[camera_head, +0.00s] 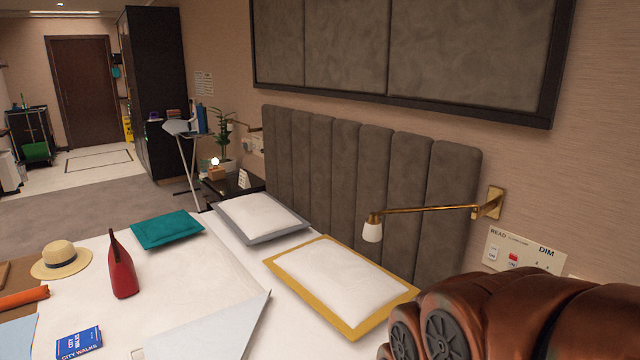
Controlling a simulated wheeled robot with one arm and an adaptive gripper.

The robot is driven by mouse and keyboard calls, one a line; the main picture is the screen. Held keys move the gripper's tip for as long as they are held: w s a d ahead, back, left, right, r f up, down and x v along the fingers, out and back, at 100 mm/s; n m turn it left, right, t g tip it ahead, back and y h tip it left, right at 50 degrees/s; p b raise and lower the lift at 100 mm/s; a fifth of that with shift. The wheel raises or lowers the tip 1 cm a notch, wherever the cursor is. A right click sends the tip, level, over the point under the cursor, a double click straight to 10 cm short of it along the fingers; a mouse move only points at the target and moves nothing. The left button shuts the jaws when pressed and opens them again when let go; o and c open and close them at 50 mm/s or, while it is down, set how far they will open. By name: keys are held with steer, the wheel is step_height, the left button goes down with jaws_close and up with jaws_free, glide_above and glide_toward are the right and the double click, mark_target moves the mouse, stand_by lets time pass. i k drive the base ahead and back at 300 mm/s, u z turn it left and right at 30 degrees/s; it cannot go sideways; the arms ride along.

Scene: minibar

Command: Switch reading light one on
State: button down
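A brass swing-arm reading light (428,209) is fixed to the wall right of the headboard. Its small white shade (372,232) hangs over the near pillow and shows no clear glow. Below its mount is a cream wall panel (522,250) marked READ and DIM. The panel carries a white switch (492,253) under READ and a red switch (513,258) beside it. Its lower right is cut off by my brown arm, which fills the bottom right corner. My gripper's fingers do not show. Which light is number one cannot be told.
The padded headboard (345,175) lines the wall. Open floor lies at far left.

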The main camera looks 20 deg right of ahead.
mark_target(493, 251)
steer(key=z, duration=1.3)
